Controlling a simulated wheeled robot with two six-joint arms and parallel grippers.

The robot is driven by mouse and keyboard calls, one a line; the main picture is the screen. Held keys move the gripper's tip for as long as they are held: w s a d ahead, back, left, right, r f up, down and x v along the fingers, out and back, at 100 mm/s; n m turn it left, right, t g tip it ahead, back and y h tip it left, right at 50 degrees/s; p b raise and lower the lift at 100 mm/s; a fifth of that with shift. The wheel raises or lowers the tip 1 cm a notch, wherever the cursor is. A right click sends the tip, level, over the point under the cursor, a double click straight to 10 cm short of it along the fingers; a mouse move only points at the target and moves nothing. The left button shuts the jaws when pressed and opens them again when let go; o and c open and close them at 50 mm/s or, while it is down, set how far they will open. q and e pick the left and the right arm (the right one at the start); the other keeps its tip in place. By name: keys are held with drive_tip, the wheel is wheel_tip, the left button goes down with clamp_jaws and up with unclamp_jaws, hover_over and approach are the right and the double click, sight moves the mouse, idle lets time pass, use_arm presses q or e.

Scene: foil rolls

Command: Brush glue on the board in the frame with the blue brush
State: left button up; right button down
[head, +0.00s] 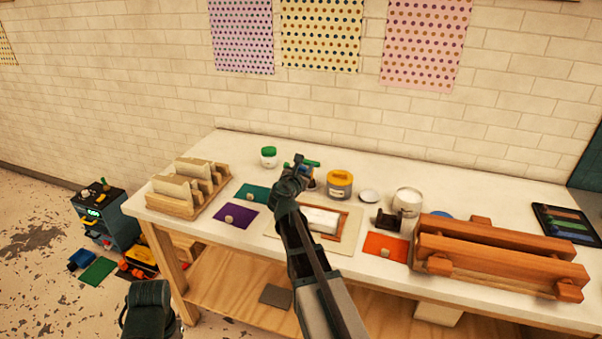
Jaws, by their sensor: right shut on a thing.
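My right gripper (300,167) is over the back middle of the white table (240,150). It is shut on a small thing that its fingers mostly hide. A green-ended bar (313,163) shows at its fingertips, and I cannot tell whether it is a brush. A bit of blue shows just below, partly hidden by the gripper. The wooden frame (347,240) lies flat in front of the gripper, with a pale board (322,218) in it. My arm covers the left part of the frame. My left gripper is not in view.
A yellow-banded jar (340,186), a green-lidded jar (268,158) and a white tub (408,201) stand at the back. A wooden rack (190,190) is at left, a wooden press (495,255) at right. Purple (220,220) and orange (380,247) sheets flank the frame.

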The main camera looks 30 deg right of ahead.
use_arm(q)
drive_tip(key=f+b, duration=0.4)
drive_tip(key=b, duration=0.1)
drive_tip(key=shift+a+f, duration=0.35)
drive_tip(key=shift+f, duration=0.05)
